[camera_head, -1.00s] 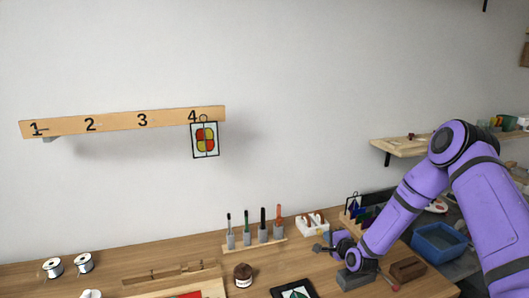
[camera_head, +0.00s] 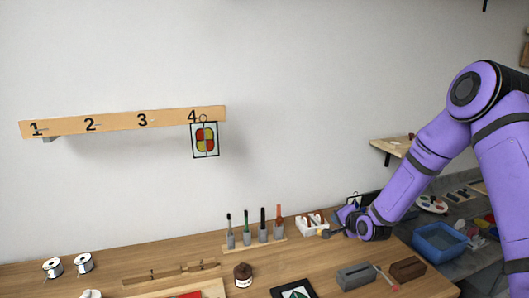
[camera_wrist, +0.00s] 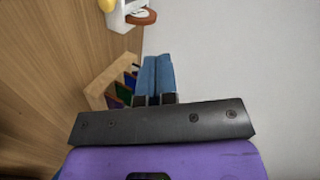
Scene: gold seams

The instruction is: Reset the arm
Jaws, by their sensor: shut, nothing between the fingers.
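My purple arm (camera_head: 429,146) comes in from the right side of the head view and bends down toward the bench. My gripper (camera_head: 325,234) is at its lower end, just above the bench near a white holder. In the wrist view my gripper (camera_wrist: 158,62) shows two blue fingers pressed together with nothing between them. A wooden rack with coloured glass pieces (camera_wrist: 118,82) is beside the fingers in that view.
A grey block (camera_head: 355,275) and a brown block (camera_head: 407,268) lie on the bench below my arm. A white holder (camera_head: 312,226), upright tools in a stand (camera_head: 262,236) and a brown jar (camera_head: 243,274) stand nearby. A blue bin (camera_head: 440,241) is at right. A glass panel (camera_head: 204,140) hangs under 4.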

